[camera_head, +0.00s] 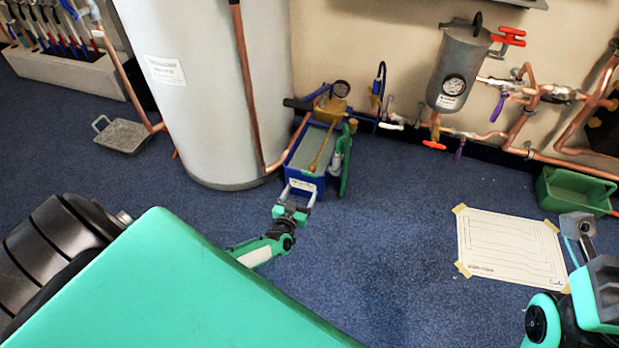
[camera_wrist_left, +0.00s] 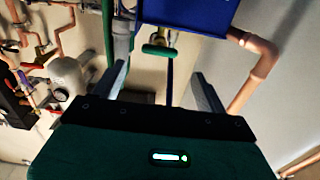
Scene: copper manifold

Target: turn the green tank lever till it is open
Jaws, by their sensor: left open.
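The blue tank (camera_head: 303,184), a test-pump box with a grey top, stands on the floor against the white cylinder. The green lever (camera_wrist_left: 158,50) shows just beside the tank in the left wrist view, ahead of and between my finger lines.
The large white cylinder (camera_head: 190,90) and a copper pipe (camera_head: 247,90) stand close left of the tank. A grey pot with a gauge (camera_head: 460,75) and copper pipes hang on the wall. A paper sheet (camera_head: 510,248) and a green tray (camera_head: 573,192) lie right. Carpet between is clear.

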